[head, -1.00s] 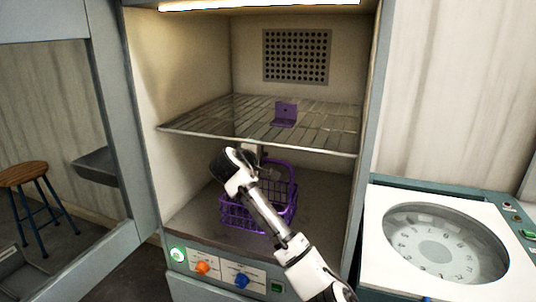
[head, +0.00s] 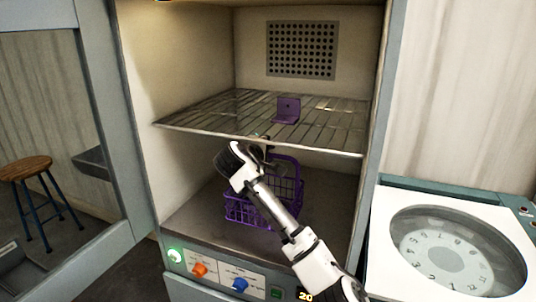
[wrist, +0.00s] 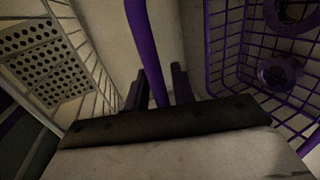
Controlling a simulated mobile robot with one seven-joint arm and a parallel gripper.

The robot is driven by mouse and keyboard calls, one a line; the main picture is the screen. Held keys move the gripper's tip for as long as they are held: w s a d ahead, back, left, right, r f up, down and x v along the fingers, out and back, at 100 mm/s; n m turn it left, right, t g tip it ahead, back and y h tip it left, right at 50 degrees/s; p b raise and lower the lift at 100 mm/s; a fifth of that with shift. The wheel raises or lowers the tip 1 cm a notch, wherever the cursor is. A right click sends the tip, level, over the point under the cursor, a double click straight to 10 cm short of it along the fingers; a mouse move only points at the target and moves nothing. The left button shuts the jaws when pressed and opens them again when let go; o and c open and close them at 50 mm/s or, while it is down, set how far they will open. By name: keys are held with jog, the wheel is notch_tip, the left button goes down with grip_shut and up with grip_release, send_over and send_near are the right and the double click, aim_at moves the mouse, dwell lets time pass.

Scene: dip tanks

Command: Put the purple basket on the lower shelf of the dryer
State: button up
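The purple basket (head: 262,208) is in the lower compartment of the dryer (head: 140,110), upright and partly behind my arm. My gripper (head: 266,146) is over it, below the front edge of the wire shelf. In the wrist view the basket's purple handle (wrist: 149,50) passes between the two dark fingers of my gripper (wrist: 159,90), which look shut on it. The basket's wire side (wrist: 228,50) shows at the right there. I cannot tell whether the basket's bottom touches the compartment floor (head: 325,205).
A wire shelf (head: 200,120) spans the dryer above the basket, carrying a small purple bracket (head: 288,111). The dryer door (head: 115,150) stands open at the left. A white-topped machine with a round window (head: 385,240) stands at the right. A wooden stool (head: 25,168) is far left.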

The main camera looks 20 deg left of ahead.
jog(key=shift+o, duration=0.6)
jog(key=s+a+r+b, duration=0.1)
jog(key=s+b, duration=0.4)
jog(key=s, duration=1)
